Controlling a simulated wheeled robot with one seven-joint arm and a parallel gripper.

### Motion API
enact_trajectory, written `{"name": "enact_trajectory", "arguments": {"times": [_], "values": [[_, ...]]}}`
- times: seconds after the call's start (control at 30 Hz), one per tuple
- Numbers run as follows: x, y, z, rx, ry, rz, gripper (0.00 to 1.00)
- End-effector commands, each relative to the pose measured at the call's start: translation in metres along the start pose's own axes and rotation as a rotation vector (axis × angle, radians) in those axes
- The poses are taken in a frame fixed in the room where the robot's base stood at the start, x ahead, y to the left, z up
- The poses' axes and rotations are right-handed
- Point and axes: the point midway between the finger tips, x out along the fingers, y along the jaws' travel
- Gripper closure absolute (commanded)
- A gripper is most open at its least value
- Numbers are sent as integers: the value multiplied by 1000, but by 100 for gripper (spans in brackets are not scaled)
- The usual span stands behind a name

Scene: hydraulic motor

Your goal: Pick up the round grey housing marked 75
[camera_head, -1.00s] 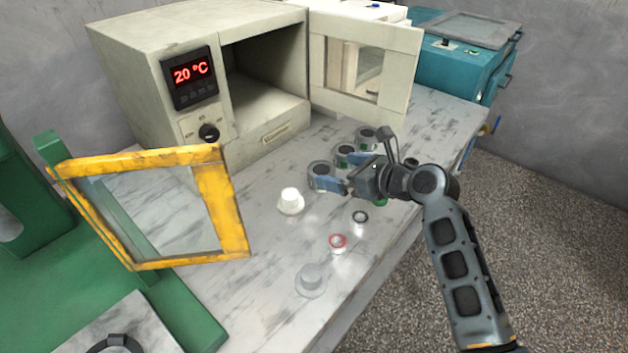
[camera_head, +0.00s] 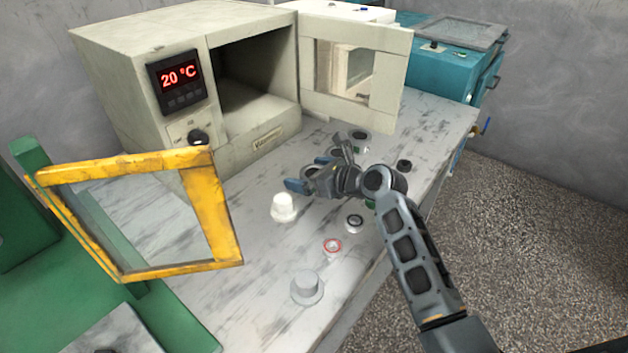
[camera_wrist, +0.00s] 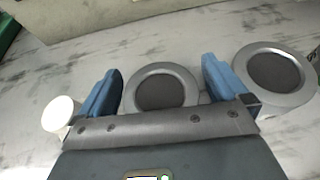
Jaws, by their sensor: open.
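Several round grey housings with dark centres stand on the table; no 75 mark is legible on any. In the wrist view one housing (camera_wrist: 161,88) lies between the two blue fingers, and a second housing (camera_wrist: 275,72) stands just outside the right finger. My gripper (camera_head: 309,173) is open, above the table in front of the oven. In the head view it hides most of the nearer housings. The far housing (camera_head: 358,138) shows behind it. I cannot tell whether the fingers touch the housing between them.
A white flanged cap (camera_head: 283,208) stands left of the gripper. A dark-centred ring (camera_head: 354,223), a red ring (camera_head: 332,247) and a grey flanged part (camera_head: 307,289) lie nearer. The open oven (camera_head: 200,90) stands behind. A yellow-framed guard (camera_head: 213,210) is at left.

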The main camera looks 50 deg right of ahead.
Motion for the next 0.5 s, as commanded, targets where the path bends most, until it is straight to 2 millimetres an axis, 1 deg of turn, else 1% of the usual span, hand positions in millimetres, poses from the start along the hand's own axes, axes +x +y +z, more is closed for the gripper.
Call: {"name": "enact_trajectory", "arguments": {"times": [0.07, 0.1, 0.5], "values": [[0, 0, 0, 0, 0, 0, 0], [0, 0, 0, 0, 0, 0, 2], [0, 0, 0, 0, 0, 0, 40]]}}
